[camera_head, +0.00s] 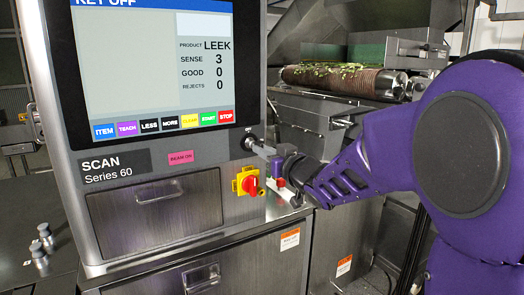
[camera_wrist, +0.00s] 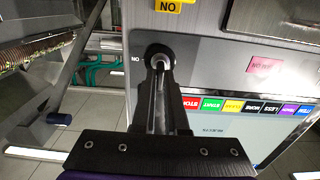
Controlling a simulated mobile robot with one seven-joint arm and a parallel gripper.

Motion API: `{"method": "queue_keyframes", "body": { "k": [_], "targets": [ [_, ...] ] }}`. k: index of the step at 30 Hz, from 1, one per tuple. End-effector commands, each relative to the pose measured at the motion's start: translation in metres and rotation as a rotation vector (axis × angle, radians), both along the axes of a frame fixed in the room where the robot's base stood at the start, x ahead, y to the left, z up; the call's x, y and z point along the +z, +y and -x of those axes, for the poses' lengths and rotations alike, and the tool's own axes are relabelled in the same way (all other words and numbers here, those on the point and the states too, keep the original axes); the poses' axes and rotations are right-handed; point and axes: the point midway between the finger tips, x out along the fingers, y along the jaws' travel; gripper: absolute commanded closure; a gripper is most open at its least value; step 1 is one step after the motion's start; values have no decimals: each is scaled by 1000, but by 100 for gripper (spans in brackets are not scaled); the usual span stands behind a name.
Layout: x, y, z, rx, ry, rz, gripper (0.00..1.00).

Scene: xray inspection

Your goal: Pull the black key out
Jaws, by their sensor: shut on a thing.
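The black key (camera_wrist: 158,60) is at the round key lock on the machine's front panel. In the wrist view it shows as a dark piece at the fingertips, against a lock ringed in black. I cannot tell how deep it sits. My gripper (camera_wrist: 160,75) is shut on the key, its two fingers close together and pointing straight at the panel. In the head view my gripper (camera_head: 257,147) reaches in from the right to the lock, and the fingers hide most of the key. The screen (camera_head: 125,60) of the inspection machine reads KEY OFF at its top edge.
A red rotary switch on a yellow plate (camera_head: 247,182) is just below the lock. A pink BEAM ON label (camera_head: 181,157) and a row of coloured buttons (camera_head: 160,124) are to the left. A conveyor roller (camera_head: 335,79) stands behind, near my arm.

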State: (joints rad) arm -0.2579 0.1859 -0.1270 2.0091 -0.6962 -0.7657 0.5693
Motion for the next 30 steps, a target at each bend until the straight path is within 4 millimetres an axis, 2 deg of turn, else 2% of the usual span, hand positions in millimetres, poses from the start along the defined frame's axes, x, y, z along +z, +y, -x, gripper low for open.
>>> {"method": "queue_keyframes", "body": {
  "k": [21,30],
  "targets": [
    [1,-20,30,-1,-2,0,100],
    [0,-22,32,0,-1,-1,100]
  ]
}}
